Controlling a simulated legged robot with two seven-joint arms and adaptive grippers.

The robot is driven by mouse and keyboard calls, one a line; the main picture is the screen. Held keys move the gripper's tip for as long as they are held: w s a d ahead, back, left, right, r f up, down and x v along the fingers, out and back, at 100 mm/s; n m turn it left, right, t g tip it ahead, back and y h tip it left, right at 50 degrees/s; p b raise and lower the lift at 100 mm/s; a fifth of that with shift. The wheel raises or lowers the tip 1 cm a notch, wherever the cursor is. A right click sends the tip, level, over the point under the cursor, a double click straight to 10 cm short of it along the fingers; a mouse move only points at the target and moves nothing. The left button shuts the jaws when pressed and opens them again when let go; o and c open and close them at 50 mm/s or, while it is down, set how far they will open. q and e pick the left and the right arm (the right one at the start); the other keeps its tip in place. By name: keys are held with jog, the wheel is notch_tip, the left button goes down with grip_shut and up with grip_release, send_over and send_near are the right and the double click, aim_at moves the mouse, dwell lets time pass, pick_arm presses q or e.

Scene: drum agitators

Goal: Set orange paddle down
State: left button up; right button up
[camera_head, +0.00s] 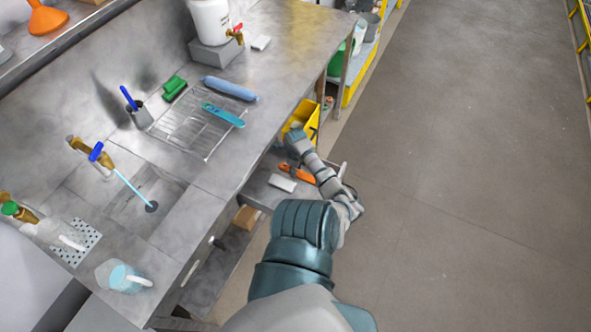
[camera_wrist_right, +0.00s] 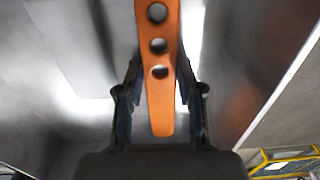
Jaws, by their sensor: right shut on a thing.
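The orange paddle (camera_head: 298,174) shows in the head view over a grey open drawer or shelf below the counter. In the right wrist view the orange paddle (camera_wrist_right: 162,98) is long, with several round holes, and lies between the fingers of my right gripper (camera_wrist_right: 160,80). The right gripper is shut on it. In the head view this gripper (camera_head: 291,158) is small and partly hidden by my own arm. I cannot tell whether the paddle touches the surface under it. My left gripper is not in view.
A white block (camera_head: 282,183) lies near the paddle in the drawer. A yellow bin (camera_head: 308,118) stands just behind. The floor at right is clear.

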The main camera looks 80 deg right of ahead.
jog(key=o, duration=1.1)
jog(key=shift+c, duration=0.2)
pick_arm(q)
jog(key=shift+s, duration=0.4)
pick_arm(e)
jog(key=shift+o, duration=0.5)
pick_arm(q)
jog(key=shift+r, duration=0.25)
pick_arm(e)
notch_tip(320, 180, up, 12)
jog(key=shift+s, duration=0.15)
